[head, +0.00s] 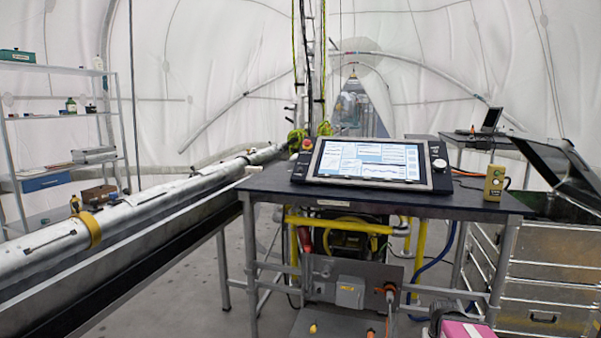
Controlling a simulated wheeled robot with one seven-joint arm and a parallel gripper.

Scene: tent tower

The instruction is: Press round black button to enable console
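The console (370,163) is a tilted panel with a lit screen (368,161) on a dark-topped table. The screen shows white and blue windows and graphs. A red round button (307,144) is at the console's upper left corner. The controls are small, so I cannot tell for sure which is the round black button. My gripper is not in view.
The dark table (270,181) has free room in front of the console. A yellow control box (494,183) stands upright at its right. A long metal tube (150,209) runs along the left. Metal drawers (545,290) stand at the right, and a laptop (490,121) sits behind.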

